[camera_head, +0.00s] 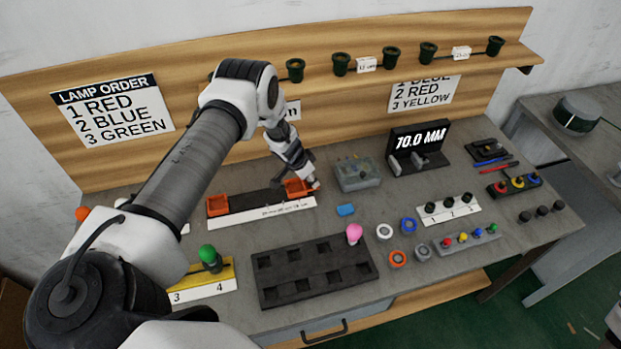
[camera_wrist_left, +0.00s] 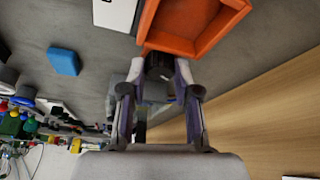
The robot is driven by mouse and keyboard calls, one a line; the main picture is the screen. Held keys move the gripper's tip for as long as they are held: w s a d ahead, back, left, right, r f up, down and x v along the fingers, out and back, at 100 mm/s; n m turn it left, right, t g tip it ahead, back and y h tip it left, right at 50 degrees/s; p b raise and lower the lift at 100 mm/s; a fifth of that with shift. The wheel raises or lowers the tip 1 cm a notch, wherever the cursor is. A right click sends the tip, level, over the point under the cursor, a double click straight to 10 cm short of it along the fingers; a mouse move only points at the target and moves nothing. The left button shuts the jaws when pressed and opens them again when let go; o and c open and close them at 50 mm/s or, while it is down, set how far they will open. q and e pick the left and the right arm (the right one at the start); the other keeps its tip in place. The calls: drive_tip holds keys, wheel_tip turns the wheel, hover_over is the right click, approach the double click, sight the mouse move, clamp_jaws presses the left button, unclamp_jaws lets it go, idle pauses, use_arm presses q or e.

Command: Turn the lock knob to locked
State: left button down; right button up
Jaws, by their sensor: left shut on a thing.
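My left gripper (camera_head: 312,183) reaches down at the right end of a dark bar fixture (camera_head: 257,198) with an orange open box at each end. In the left wrist view the gripper (camera_wrist_left: 160,76) is shut on a small dark knob (camera_wrist_left: 158,62), which sits against the side of the right orange box (camera_wrist_left: 196,22). That box also shows in the head view (camera_head: 296,187). The gripper hides the knob in the head view, and its lock position cannot be read. My right gripper is not in view.
A blue block (camera_head: 346,210) and a grey translucent box (camera_head: 357,174) stand close to the right of the gripper. A dark tray (camera_head: 313,272) with square pockets lies in front. A display reading 70.0 MM (camera_head: 419,138) stands at the back right.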

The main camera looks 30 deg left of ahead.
use_arm(q)
drive_tip(key=shift+d+f+m, duration=0.1)
drive_tip(key=shift+m, duration=0.3)
idle(0.5)
drive_tip(key=shift+m+h, duration=0.3)
drive_tip(key=shift+m, duration=0.3)
drive_tip(key=shift+f+m+g, duration=0.15)
drive_tip(key=shift+m+g, duration=0.25)
drive_tip(key=shift+m, duration=0.3)
drive_tip(key=shift+m+g+h+b, duration=0.35)
drive_tip(key=shift+m+b, duration=0.25)
drive_tip(key=shift+m, duration=0.5)
drive_tip(key=shift+m+g+h+b, duration=0.25)
drive_tip(key=shift+m+h+b, duration=0.25)
drive_tip(key=shift+m, duration=0.6)
drive_tip(key=c, duration=0.8)
unclamp_jaws()
drive_tip(key=shift+w, duration=0.1)
drive_tip(key=shift+c, duration=0.2)
drive_tip(key=shift+w, duration=0.15)
